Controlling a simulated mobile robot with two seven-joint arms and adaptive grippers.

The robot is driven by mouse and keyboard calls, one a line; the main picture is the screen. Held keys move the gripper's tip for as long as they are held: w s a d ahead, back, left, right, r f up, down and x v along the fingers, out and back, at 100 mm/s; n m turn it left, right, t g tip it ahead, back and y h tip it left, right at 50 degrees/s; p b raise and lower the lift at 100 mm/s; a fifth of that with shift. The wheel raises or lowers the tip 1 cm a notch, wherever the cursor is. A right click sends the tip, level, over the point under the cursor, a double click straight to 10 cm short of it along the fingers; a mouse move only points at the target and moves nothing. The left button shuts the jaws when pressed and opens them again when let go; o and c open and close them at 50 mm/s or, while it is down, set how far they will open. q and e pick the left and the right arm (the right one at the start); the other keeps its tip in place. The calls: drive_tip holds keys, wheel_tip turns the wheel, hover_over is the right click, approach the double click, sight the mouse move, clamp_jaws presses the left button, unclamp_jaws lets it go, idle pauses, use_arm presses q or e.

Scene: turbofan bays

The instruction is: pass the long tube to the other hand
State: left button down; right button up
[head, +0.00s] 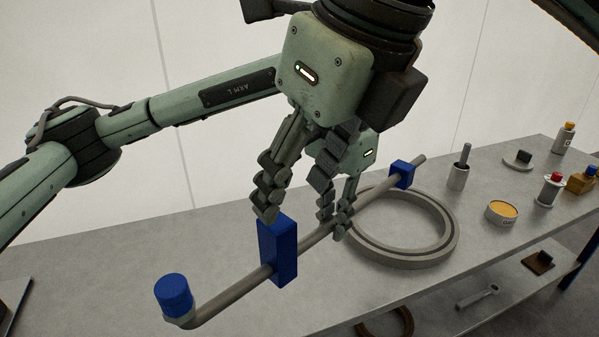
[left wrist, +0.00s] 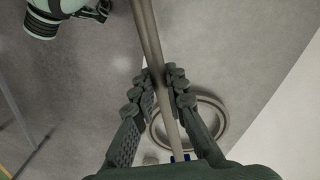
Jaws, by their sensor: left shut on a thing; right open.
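The long grey tube (head: 318,235) is held at a slant above the bench. It has a blue cap (head: 174,295) on its bent near end, a large blue block (head: 279,252) and a smaller blue block (head: 402,174) toward its far end. My left gripper (head: 343,217) is shut on the tube between the two blocks; in the left wrist view its fingers (left wrist: 166,92) flank the tube (left wrist: 160,60). My right gripper (head: 297,215) is open in front, fingers pointing down over the large block. One fingertip overlaps the block's top; I cannot tell whether they touch.
A large grey ring (head: 440,250) lies on the grey bench (head: 125,280) beneath the tube. A cup with a rod (head: 458,175), a yellow-topped tin (head: 501,212) and several small bottles stand at the right. A lower shelf holds a wrench-like part (head: 478,296).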

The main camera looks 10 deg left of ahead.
sight(273, 240)
drive_tip(key=x, duration=1)
drive_tip(key=shift+a+f, duration=0.2)
drive_tip(key=shift+f, duration=0.1)
drive_tip(key=shift+s, duration=0.15)
clamp_jaws()
use_arm(q)
drive_tip(key=c, duration=1.5)
unclamp_jaws()
drive_tip(key=shift+o, duration=0.2)
